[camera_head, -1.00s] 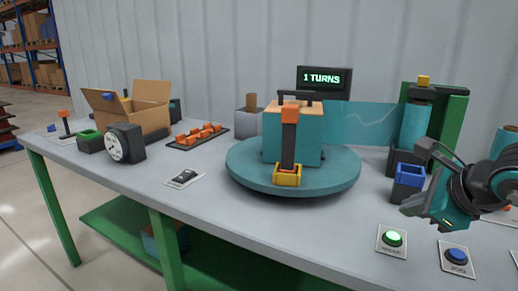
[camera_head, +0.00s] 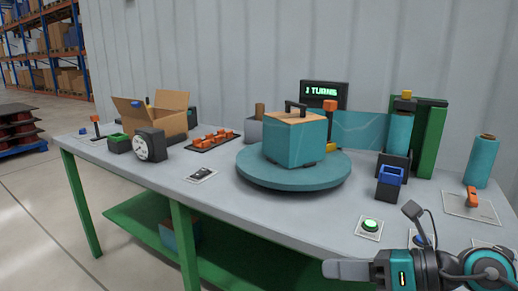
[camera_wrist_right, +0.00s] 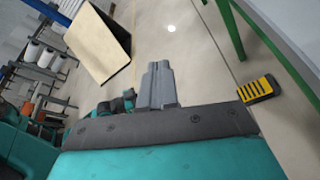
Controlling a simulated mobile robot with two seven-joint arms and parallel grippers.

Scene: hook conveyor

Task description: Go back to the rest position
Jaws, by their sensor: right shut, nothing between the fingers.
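My right gripper (camera_head: 345,270) is in front of the table's near edge at the lower right of the head view. Its grey fingers are together and empty. In the right wrist view the two fingers (camera_wrist_right: 158,85) are closed side by side above the bare floor. My left gripper is not in view. A teal box (camera_head: 294,140) with a black handle stands on the round teal turntable (camera_head: 294,182), apart from my gripper.
The grey table (camera_head: 240,215) has a green lit button (camera_head: 370,225) near its front edge; my arm partly covers the blue button (camera_head: 421,240) beside it. An open cardboard box (camera_head: 160,115) stands at the left. A yellow-black block (camera_wrist_right: 258,89) shows in the wrist view.

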